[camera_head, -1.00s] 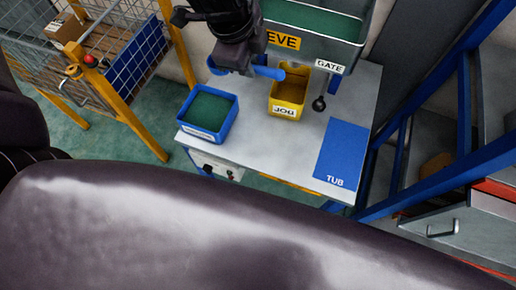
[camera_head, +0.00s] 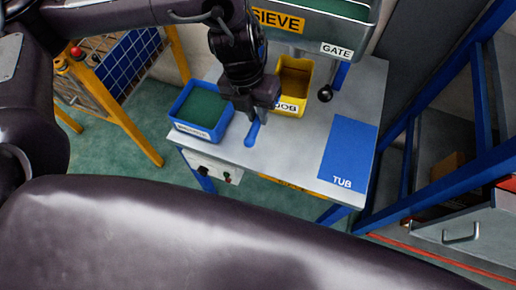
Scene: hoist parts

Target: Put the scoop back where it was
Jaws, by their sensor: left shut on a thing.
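The blue scoop (camera_head: 252,134) is in my left gripper (camera_head: 249,112), which is shut on it. Its blue end points down and toward the table's front edge, between the blue bin and the yellow bin. The rest of the scoop is hidden by the gripper. I cannot tell whether it touches the table top (camera_head: 285,150). My right gripper is not in view.
A blue bin (camera_head: 196,132) with green contents stands to the left. A yellow bin labelled JOB (camera_head: 290,108) stands behind, under the SIEVE hopper with its GATE (camera_head: 336,50) and black knob (camera_head: 325,94). The blue TUB mat (camera_head: 348,150) is bare.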

